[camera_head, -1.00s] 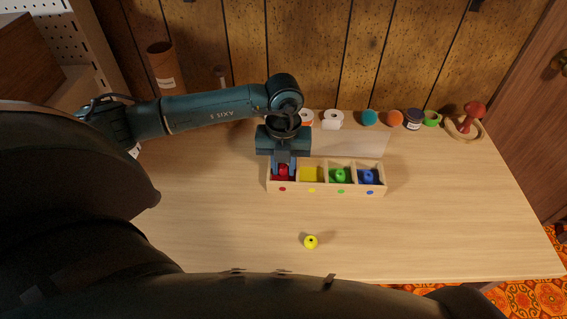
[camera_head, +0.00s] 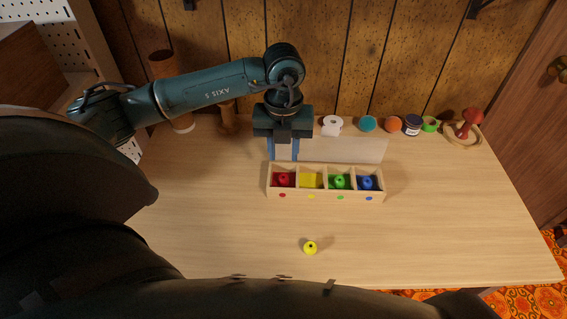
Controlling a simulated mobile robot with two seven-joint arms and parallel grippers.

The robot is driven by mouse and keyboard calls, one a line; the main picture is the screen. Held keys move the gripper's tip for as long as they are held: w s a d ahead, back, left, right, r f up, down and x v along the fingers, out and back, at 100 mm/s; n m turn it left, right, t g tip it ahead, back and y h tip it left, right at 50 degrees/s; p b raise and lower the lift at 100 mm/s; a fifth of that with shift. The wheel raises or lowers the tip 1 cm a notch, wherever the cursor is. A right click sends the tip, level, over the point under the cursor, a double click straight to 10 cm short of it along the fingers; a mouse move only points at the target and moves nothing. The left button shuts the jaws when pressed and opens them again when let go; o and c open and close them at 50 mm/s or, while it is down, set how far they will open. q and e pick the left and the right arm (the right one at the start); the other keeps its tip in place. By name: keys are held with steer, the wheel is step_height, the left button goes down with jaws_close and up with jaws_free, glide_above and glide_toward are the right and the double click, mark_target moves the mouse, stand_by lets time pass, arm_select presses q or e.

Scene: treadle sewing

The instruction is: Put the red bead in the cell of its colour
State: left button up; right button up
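The red bead (camera_head: 283,181) sits in the red cell at the left end of the wooden sorting box (camera_head: 325,196). The cells run red, yellow, green, blue, with matching dots on the front wall. A green bead (camera_head: 340,182) lies in the green cell and a blue bead (camera_head: 367,182) in the blue cell. The yellow cell (camera_head: 311,180) shows no bead. A yellow bead (camera_head: 310,247) lies on the table in front of the box. My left gripper (camera_head: 284,157) is open and empty, above and behind the red cell, its fingers apart. My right gripper is not in view.
Along the table's back stand a white roll (camera_head: 332,125), a teal ball (camera_head: 368,123), an orange ball (camera_head: 393,123), a dark jar (camera_head: 412,125), a green roll (camera_head: 430,124) and a red pincushion-like piece (camera_head: 470,120). The front of the table is mostly clear.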

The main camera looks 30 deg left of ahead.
arm_select(q)
step_height(320, 180, up, 6)
steer(key=shift+f, duration=0.15)
stand_by(0.6)
